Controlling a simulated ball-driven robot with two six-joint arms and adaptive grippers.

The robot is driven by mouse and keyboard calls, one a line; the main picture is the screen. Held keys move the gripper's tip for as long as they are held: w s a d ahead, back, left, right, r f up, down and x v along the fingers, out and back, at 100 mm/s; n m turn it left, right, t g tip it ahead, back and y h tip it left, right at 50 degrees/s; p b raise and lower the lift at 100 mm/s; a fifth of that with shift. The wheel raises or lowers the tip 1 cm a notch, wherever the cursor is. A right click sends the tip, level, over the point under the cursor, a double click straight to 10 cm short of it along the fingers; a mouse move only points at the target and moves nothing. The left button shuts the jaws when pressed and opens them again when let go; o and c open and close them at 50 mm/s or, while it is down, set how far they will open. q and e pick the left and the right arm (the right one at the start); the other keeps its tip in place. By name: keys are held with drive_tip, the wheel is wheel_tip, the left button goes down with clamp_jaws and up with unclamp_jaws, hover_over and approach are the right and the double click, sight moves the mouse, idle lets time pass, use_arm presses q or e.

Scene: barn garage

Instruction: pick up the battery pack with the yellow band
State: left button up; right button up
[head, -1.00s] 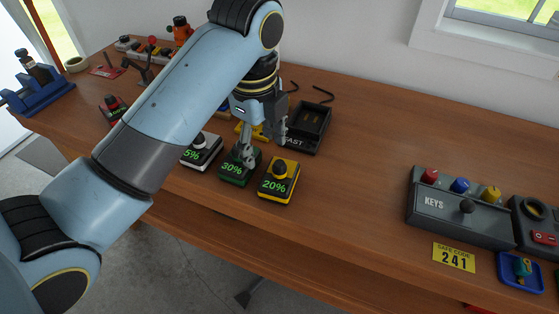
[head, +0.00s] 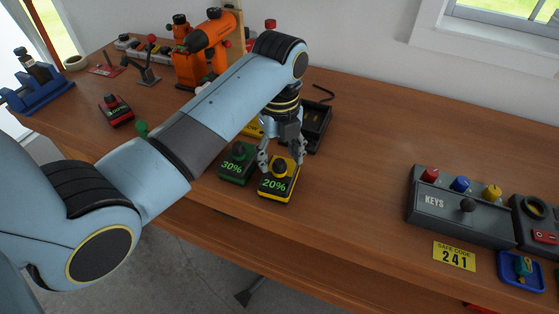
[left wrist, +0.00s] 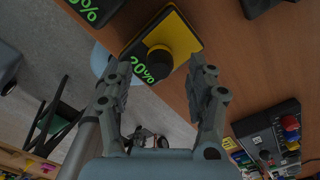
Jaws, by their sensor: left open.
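The battery pack with the yellow band (head: 277,184) sits on the bench near its front edge, with a black knob on top and a green "20%" on its face. In the left wrist view the pack (left wrist: 184,38) lies ahead of the fingertips, with its knob between their lines. My left gripper (head: 282,158) is open just above and behind the pack, its fingers on either side of the knob. In the left wrist view the left gripper (left wrist: 163,80) is empty. My right gripper is not in view.
A green-banded "30%" pack (head: 237,165) stands close left. A black charger (head: 317,130) is behind, partly hidden by my arm. A KEYS box (head: 460,208) stands right, with clear bench between.

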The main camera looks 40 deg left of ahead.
use_arm(q)
drive_tip(key=shift+f, duration=0.7)
clamp_jaws()
